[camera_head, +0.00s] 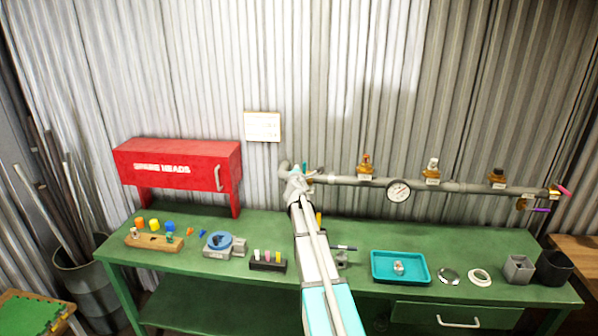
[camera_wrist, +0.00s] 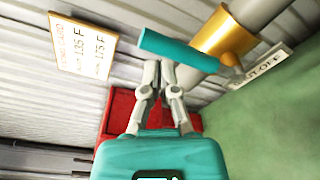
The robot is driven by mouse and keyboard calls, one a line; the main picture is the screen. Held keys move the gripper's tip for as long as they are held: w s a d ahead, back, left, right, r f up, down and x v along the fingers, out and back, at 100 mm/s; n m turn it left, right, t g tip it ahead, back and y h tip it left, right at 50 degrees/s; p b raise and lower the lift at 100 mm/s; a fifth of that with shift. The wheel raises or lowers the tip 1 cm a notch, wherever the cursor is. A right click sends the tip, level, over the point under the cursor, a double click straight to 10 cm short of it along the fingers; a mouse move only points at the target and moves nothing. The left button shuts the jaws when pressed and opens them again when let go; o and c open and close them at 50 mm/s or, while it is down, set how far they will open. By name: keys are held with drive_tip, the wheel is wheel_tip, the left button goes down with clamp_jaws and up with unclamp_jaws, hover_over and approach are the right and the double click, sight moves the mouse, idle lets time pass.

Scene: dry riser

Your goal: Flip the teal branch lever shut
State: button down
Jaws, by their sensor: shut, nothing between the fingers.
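The teal lever (camera_wrist: 178,50) shows in the wrist view as a thick bar beside a brass valve body (camera_wrist: 222,38) on a grey pipe (camera_wrist: 262,12). In the head view only a small teal bit of the lever (camera_head: 304,167) shows behind my wrist. My gripper (camera_wrist: 160,66) is shut and empty, with its fingertips close together just below the lever's middle in the wrist view. I cannot tell whether they touch it. In the head view my gripper (camera_head: 297,170) is at the pipe's left end, and my arm hides part of the valve there.
A white tag (camera_wrist: 262,65) hangs by the valve. The red spare-heads box (camera_head: 178,168) stands left on the green bench (camera_head: 470,235). A gauge (camera_head: 398,191) and several brass fittings sit along the pipe to the right. A teal tray (camera_head: 385,278) lies on the bench.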

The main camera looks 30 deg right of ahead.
drive_tip(key=s+a, duration=0.6)
drive_tip(key=a, duration=0.1)
drive_tip(key=shift+a, duration=0.15)
idle(0.3)
idle(0.5)
drive_tip(key=s+a+f+m+g+y, duration=0.3)
drive_tip(key=s+a+f+m+g, duration=0.2)
drive_tip(key=s+a, duration=0.4)
drive_tip(key=s+a+f+m+g+y, duration=0.3)
drive_tip(key=s+a+f+m, duration=0.3)
drive_tip(key=s+a, duration=0.4)
drive_tip(key=s+a+f+m+g+y, duration=0.3)
drive_tip(key=s+a+f+m+g, duration=0.3)
drive_tip(key=s+a, duration=0.4)
drive_tip(key=shift+s+a+f+g, duration=0.2)
drive_tip(key=shift+a+g, duration=0.1)
drive_tip(key=shift+a, duration=0.9)
